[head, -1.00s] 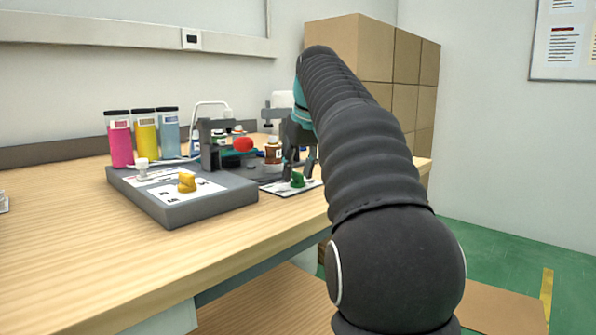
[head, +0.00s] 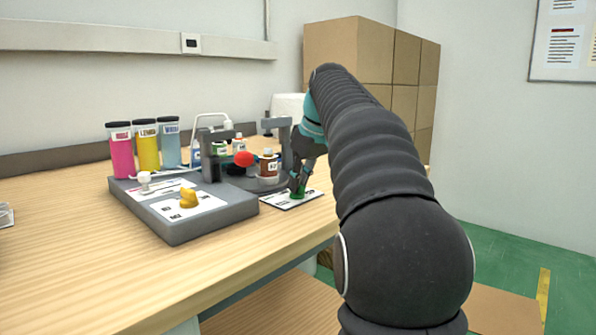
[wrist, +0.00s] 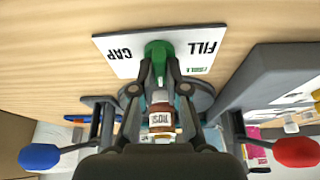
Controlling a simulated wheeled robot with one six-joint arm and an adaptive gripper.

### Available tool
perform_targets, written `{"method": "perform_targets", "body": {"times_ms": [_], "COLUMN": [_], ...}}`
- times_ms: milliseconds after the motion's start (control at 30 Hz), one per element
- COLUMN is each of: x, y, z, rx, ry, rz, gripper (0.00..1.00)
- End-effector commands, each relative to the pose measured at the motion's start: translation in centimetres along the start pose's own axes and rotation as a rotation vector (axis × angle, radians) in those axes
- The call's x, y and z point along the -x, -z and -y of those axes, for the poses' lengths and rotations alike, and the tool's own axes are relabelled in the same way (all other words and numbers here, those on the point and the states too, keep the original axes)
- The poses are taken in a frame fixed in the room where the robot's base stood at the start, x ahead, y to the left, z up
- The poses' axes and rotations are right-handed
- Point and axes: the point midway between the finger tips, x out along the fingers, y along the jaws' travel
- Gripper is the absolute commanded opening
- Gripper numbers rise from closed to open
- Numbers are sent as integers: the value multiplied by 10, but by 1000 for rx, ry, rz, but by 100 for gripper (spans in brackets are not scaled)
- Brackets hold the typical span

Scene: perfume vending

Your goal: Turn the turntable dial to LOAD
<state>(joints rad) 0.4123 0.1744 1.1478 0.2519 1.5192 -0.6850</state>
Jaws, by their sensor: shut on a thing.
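The green turntable dial (head: 298,194) sits on a white label card (head: 278,201) on the bench, right of the grey control box. In the wrist view the dial (wrist: 158,49) stands at the card's edge, with CAP upside down on its left and FILL on its right. Small green text shows beside it. I see no LOAD mark; my fingers cover part of the card. My gripper (wrist: 159,68) is shut on the dial, one finger on each side of its grip. In the head view my gripper (head: 303,176) points down at the dial.
The grey control box (head: 215,222) carries a yellow knob (head: 188,198) and a white knob. A brown bottle (head: 268,167) stands on the turntable close behind the dial. A red ball (head: 243,159) and grey posts are near. Bare bench lies in front.

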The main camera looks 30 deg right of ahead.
Motion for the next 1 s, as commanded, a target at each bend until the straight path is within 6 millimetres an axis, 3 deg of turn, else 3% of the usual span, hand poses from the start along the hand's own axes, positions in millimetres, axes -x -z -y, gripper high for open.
{"method": "perform_targets", "body": {"times_ms": [433,500,567,867,1000], "x": [0,0,0,1,11], "y": [1,1,0,0,1], "z": [0,0,0,-1,-1], "rx": [48,48,48,47,47], "ry": [18,18,18,18,16], "rz": [-4,-4,-4,-3,-5], "gripper": [0,26,39,39,39]}}
